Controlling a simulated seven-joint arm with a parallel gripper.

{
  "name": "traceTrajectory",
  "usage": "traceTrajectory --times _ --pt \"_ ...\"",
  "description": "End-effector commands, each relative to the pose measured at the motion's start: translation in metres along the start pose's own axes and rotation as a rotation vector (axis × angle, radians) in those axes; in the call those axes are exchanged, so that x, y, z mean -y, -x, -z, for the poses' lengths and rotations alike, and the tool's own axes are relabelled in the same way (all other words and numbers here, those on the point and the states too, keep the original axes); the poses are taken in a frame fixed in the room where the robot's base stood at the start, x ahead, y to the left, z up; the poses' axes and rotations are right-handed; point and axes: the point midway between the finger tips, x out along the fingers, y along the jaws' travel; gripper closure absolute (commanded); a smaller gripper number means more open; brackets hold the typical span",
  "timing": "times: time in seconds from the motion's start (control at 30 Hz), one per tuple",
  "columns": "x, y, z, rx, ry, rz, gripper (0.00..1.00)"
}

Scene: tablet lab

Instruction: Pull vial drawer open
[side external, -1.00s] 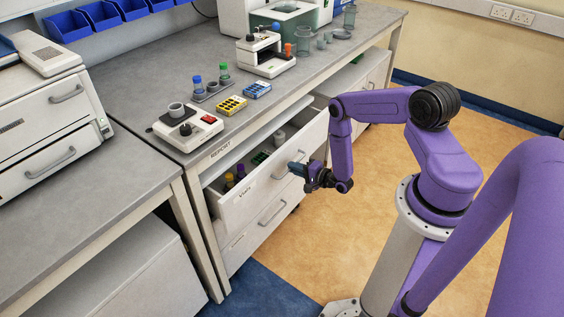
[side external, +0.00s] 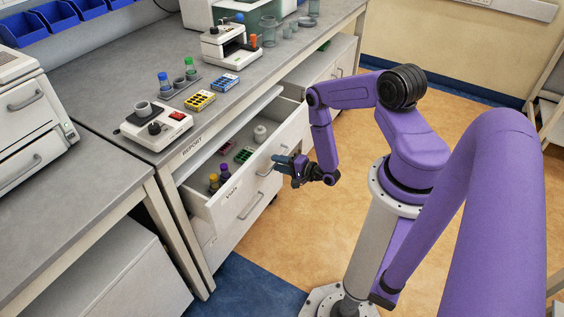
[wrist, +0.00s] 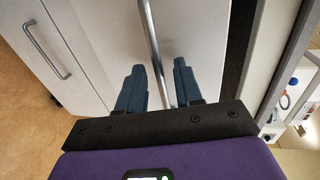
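The vial drawer (side external: 232,194) is the labelled upper drawer under the bench and stands well open. In the wrist view the bar handle (wrist: 151,30) runs between the two blue fingers of my gripper (wrist: 160,82). A gap shows on each side of the bar, so the fingers are open around it.
A closed lower drawer with its own handle (side external: 251,205) is beneath. The bench top (side external: 120,85) above carries a small instrument (side external: 156,126), tube racks and beakers. Another bench (side external: 70,205) stands at left. The floor (side external: 300,225) before the drawers is free.

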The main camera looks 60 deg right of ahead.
Motion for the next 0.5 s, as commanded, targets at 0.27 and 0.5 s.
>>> traceTrajectory --times 0.27,0.5 --pt "0.0 0.03 0.0 -0.001 -0.002 -0.003 0.65" --pt "0.004 0.051 0.0 0.0 0.0 -0.002 0.65"
